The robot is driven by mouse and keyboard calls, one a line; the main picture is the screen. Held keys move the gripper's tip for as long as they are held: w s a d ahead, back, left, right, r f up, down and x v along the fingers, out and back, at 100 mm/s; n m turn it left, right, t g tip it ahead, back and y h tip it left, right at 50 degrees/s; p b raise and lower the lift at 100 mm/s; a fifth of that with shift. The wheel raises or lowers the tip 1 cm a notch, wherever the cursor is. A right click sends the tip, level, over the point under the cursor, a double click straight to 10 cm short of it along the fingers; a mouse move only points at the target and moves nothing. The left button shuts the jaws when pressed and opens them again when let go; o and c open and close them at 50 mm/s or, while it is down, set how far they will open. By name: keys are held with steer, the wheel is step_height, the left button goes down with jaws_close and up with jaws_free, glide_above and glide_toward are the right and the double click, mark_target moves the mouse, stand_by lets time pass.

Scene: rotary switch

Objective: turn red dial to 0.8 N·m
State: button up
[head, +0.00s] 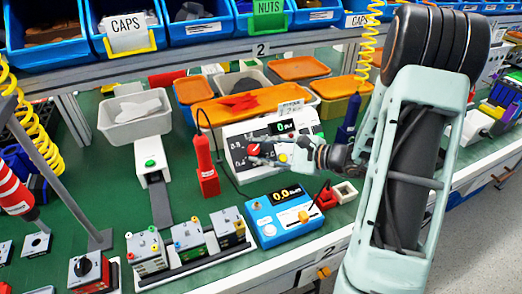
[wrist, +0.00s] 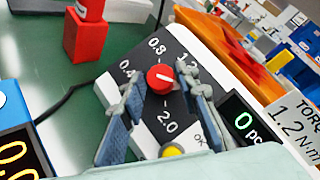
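The red dial (wrist: 160,79) sits on the black face of a white box (wrist: 107,91). Labels 0.4, 0.8, 1.2 and 2.0 surround it in the wrist view. Its white mark points right, roughly on the 1.2 side; the exact setting is hard to tell. My gripper (wrist: 160,86) is open, one finger on each side of the dial's near side, with visible gaps to it. The head view shows the dial (head: 253,150) left of my gripper (head: 285,149). A sign (wrist: 296,126) on the box reads torque 1.2 N·m.
A yellow button (wrist: 172,151) marked OK and a display (wrist: 242,121) reading 0 pcs are on the same box. A red tool (head: 203,155) in a holder stands left. A blue meter (head: 287,215) reading 0.0 stands in front. Orange-lidded bins (head: 299,67) stand behind.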

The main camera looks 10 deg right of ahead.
steer(key=c, duration=0.7)
steer(key=shift+o, duration=0.2)
steer(key=shift+n+g, duration=0.3)
steer(key=shift+n, duration=0.1)
steer(key=n+g, duration=0.2)
steer(key=n, duration=0.1)
steer(key=n+g, duration=0.1)
steer(key=shift+w+r+n, duration=0.3)
steer(key=n+g+h, duration=0.1)
steer(key=n, duration=0.1)
steer(key=n+g+h+p, duration=0.1)
steer(key=n, duration=0.1)
steer(key=n+g+h+p, duration=0.1)
steer(key=shift+w+a+r+n+g, duration=0.1)
steer(key=shift+w+r+n+g, duration=0.2)
steer(key=shift+r+n+g, duration=0.1)
steer(key=n+h, duration=0.1)
steer(key=n+g+h+p, duration=0.1)
steer(key=n, duration=0.1)
steer(key=n+h+p, duration=0.1)
steer(key=n+h, duration=0.1)
steer(key=shift+w+a+r+g, duration=0.1)
steer(key=shift+a+r+g, duration=0.05)
steer(key=shift+a+g, duration=0.25)
steer(key=n+h, duration=0.1)
steer(key=n+h+p, duration=0.1)
steer(key=n+h, duration=0.1)
steer(key=n, duration=0.1)
steer(key=shift+a+h, duration=0.25)
steer(key=shift+h, duration=0.05)
